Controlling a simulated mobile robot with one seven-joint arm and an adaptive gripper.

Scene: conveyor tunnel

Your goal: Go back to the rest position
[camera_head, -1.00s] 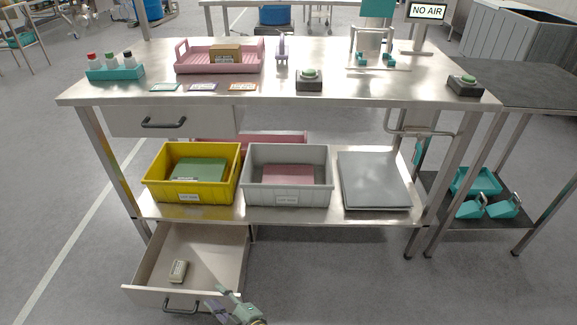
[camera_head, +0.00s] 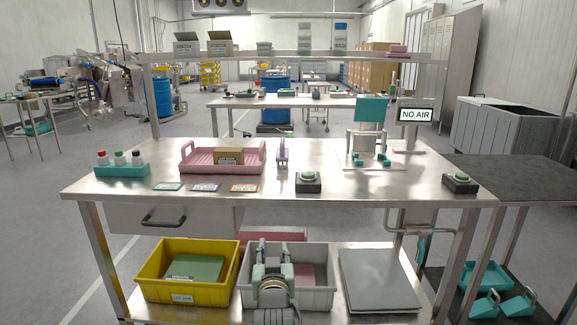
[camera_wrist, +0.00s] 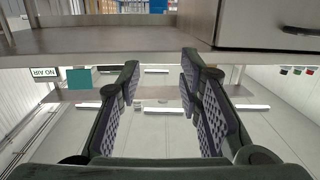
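My gripper (camera_head: 273,250) is raised in front of the grey bin (camera_head: 322,298) on the lower shelf, hiding part of that bin. Its two fingers point up and stand apart. In the wrist view my gripper (camera_wrist: 160,90) is open, with the padded fingers wide apart and nothing between them. The wrist picture looks upside down, with the table's underside and a drawer (camera_wrist: 265,25) along its top.
The steel table (camera_head: 335,200) carries a pink tray (camera_head: 190,172), a teal bottle rack (camera_head: 122,171), green-button boxes (camera_head: 308,181) and a teal fixture (camera_head: 368,110). Below are a yellow bin (camera_head: 150,270) and grey sheets (camera_head: 378,282). A dark side table (camera_head: 520,175) stands right.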

